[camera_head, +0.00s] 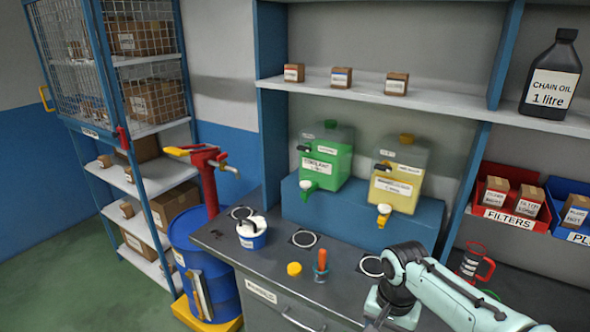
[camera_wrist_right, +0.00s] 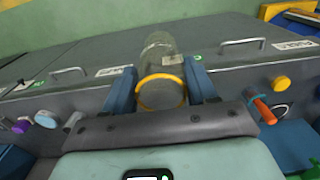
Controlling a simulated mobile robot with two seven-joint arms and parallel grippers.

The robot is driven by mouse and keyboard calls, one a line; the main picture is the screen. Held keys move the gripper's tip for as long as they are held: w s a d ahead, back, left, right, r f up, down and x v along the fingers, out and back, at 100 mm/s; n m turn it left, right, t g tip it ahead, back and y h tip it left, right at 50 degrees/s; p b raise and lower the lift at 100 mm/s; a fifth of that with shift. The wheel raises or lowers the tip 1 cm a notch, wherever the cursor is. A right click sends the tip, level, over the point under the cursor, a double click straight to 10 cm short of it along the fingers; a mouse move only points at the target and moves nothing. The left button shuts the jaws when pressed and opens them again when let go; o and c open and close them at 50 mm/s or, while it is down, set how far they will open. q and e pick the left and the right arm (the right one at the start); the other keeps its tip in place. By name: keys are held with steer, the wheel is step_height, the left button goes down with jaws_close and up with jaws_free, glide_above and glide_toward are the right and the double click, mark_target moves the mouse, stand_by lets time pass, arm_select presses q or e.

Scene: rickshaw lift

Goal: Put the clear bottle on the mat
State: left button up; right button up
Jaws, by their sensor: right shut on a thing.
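The clear bottle (camera_wrist_right: 160,52) is between the two blue fingers of my right gripper (camera_wrist_right: 163,84) in the right wrist view. The gripper is shut on it, and a yellow ring shows at the bottle's near end. In the head view my right arm (camera_head: 440,290) comes in from the right, low over the bench front; the bottle is not visible there. Dark squares with white rings lie on the bench, at the left (camera_head: 242,212), middle (camera_head: 304,238) and right (camera_head: 372,265). I cannot tell which, if any, is the mat. My left gripper is out of view.
On the grey bench (camera_head: 285,264) stand a white-and-blue tub (camera_head: 251,233), a yellow cap (camera_head: 294,269) and an orange-handled tool (camera_head: 321,266). Green (camera_head: 325,158) and yellow (camera_head: 397,176) dispensers stand on a blue block behind.

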step_height(320, 180, down, 20)
steer(key=w+n, duration=0.2)
steer(key=n, duration=0.4)
steer(key=shift+a+f, duration=0.25)
steer(key=shift+a, duration=0.2)
